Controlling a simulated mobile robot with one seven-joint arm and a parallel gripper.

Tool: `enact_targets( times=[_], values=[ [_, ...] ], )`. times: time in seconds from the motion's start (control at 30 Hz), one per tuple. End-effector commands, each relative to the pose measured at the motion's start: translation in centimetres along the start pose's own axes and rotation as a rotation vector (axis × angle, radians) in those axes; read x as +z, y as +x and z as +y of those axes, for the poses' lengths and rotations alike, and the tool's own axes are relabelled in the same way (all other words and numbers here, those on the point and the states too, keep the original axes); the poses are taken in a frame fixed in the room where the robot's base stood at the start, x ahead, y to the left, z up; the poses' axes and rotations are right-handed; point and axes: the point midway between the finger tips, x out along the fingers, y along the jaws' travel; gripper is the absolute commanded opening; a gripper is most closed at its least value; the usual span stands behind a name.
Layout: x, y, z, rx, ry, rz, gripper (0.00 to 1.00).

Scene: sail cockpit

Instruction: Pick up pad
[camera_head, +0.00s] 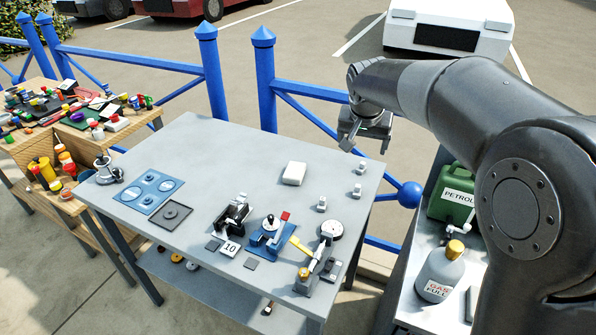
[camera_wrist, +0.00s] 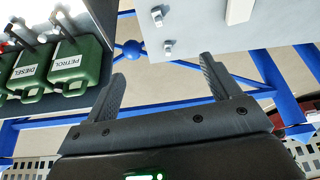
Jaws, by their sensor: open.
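The grey table (camera_head: 235,150) holds several things that could be the pad. A white block (camera_head: 294,173) lies flat near its back middle and partly shows at the top of the wrist view (camera_wrist: 238,11). Two small dark square pieces, one to the left (camera_head: 212,246) and one to the right (camera_head: 250,264), lie near the front. I cannot tell which one is the pad. My gripper (camera_wrist: 163,76) is open and empty, with its two fingers wide apart. In the head view it hangs beyond the table's back right edge, apart from everything on the table.
A blue plate (camera_head: 152,191), a dark square plate (camera_head: 170,214), a numbered holder (camera_head: 231,248) and a lever tool (camera_head: 270,238) occupy the table. Small metal blocks (camera_head: 321,204) stand at right. Blue fence posts (camera_head: 264,80) rise behind. A green petrol can (camera_head: 452,195) and gas bottle (camera_head: 440,270) stand right.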

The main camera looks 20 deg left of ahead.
Motion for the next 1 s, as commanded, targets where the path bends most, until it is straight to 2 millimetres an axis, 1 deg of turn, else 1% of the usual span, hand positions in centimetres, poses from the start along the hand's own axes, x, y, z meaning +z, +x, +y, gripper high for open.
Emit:
enact_targets(
  times=[0.03, 0.17, 0.2, 0.27, 0.3, 0.4, 0.5, 0.6, 0.7, 0.77, 0.87, 1.0],
  values=[
    [-0.4, 1.6, -2.2, -0.002, -0.012, -0.006, 0.82],
    [-1.1, 5.1, -7.5, -0.008, -0.027, -0.011, 0.82],
    [-1.2, 6.2, -9.1, -0.009, -0.031, -0.012, 0.82],
    [-1.2, 7.8, -11.6, -0.012, -0.037, -0.013, 0.82],
    [-1.0, 8.9, -13.1, -0.014, -0.040, -0.014, 0.82],
    [-0.6, 11.2, -16.5, -0.017, -0.048, -0.014, 0.82],
    [0.0, 12.9, -19.1, -0.020, -0.053, -0.014, 0.82],
    [0.4, 13.9, -20.6, -0.022, -0.056, -0.013, 0.82],
    [0.5, 14.6, -21.2, -0.022, -0.056, -0.013, 0.82],
    [0.6, 15.0, -21.3, -0.022, -0.056, -0.013, 0.82],
    [0.6, 16.2, -21.3, -0.021, -0.056, -0.015, 0.82],
    [0.7, 18.5, -21.3, -0.022, -0.056, -0.015, 0.82]
  ],
)
